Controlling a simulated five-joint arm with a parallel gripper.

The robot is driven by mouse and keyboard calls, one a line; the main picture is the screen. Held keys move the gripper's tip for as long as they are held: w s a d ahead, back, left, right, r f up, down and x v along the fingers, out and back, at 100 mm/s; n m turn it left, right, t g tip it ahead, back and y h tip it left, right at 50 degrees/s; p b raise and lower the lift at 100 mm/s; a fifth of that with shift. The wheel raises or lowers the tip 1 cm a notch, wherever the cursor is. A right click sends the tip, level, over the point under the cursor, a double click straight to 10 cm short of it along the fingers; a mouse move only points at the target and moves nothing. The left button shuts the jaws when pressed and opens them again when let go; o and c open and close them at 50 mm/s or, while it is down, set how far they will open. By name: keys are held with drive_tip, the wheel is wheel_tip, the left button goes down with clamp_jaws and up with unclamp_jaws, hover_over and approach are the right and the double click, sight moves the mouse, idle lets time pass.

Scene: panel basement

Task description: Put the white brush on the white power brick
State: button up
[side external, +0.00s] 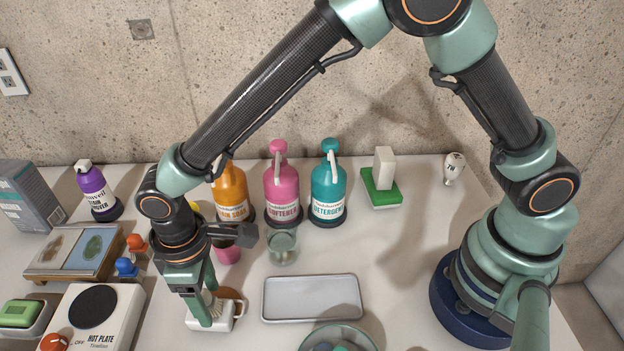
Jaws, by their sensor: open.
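My gripper (208,306) points down at the lower left, its fingers apart around a small pale piece that may be the white brush (212,301). The fingers hide much of it, so I cannot tell its full shape or whether they touch it. Right under it lies a white block, seemingly the white power brick (222,320), with a loop at its right side. The pale piece appears to rest on or just above this block; the contact is hidden.
An empty grey tray (311,298) lies to the right, with a glass bowl (338,338) in front. A glass jar (283,247) and orange, pink and teal pump bottles (328,195) stand behind. A hot plate (95,318) is at left. The counter right of the tray is clear.

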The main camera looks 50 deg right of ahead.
sight(204, 290)
wheel_tip(204, 290, up, 11)
drive_tip(key=w+d+r+m+t+y, duration=0.15)
drive_tip(key=d+r, duration=0.25)
drive_tip(key=d, duration=0.4)
drive_tip(key=w+d+r+m+t+h, duration=0.1)
drive_tip(key=d+r+m, duration=0.25)
drive_tip(key=d, duration=0.45)
drive_tip(key=s+d+r+m+t, duration=0.1)
drive_tip(key=s+d+m, duration=0.1)
drive_tip(key=d, duration=0.6)
drive_tip(key=s+d+m+t, duration=0.2)
drive_tip(key=s+d, duration=0.1)
drive_tip(key=d, duration=0.5)
drive_tip(key=shift+s+d+r, duration=0.3)
drive_tip(key=shift+s+r, duration=0.05)
